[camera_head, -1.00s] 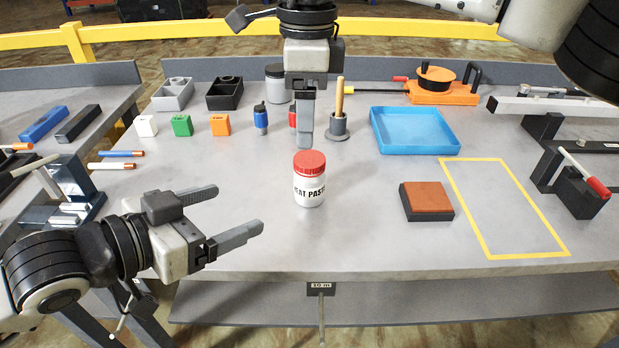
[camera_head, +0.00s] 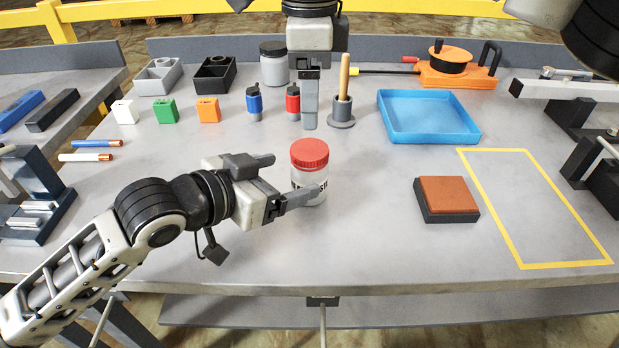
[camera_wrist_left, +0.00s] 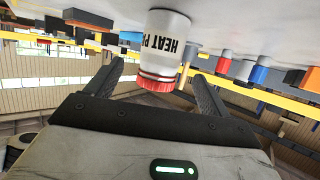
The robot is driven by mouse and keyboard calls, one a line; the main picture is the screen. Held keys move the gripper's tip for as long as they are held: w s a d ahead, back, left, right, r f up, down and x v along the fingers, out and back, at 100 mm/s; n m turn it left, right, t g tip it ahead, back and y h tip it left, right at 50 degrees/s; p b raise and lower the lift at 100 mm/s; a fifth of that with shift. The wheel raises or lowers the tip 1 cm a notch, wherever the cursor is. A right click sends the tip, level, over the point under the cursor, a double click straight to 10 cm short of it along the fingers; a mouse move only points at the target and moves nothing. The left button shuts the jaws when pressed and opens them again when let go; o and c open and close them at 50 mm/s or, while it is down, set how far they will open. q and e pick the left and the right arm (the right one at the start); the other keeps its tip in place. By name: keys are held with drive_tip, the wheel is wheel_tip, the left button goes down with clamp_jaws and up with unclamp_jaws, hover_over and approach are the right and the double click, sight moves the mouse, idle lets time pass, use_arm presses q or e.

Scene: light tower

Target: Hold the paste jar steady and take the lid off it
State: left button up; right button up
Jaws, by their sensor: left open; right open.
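The paste jar (camera_head: 309,187) stands upright on the table, white with a red lid (camera_head: 309,153) on top. My left gripper (camera_head: 297,175) is open at the jar's left side, with its near finger in front of the jar's body and its far finger toward the back left. In the left wrist view the jar (camera_wrist_left: 168,38) appears upside down between the open fingers, its red lid (camera_wrist_left: 157,82) toward the gripper. Whether the fingers touch it cannot be told. My right gripper (camera_head: 310,100) hangs pointing down behind the jar, open and empty; its fingers overlap in this view.
A brown block on a dark base (camera_head: 447,199) lies right of the jar, near a yellow taped outline (camera_head: 520,265). A blue tray (camera_head: 428,117), a grey holder with a wooden stick (camera_head: 342,110), and small blue (camera_head: 254,103) and red (camera_head: 293,103) bottles stand behind.

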sight(296, 172)
use_arm(q)
drive_tip(key=x, duration=0.5)
drive_tip(key=c, duration=1.3)
clamp_jaws()
use_arm(e)
drive_tip(key=shift+c, duration=1)
drive_tip(key=m, duration=0.6)
drive_tip(key=shift+m, duration=0.4)
drive_tip(key=m, duration=0.6)
drive_tip(key=shift+f+m, duration=0.4)
drive_tip(key=shift+f, duration=3.65)
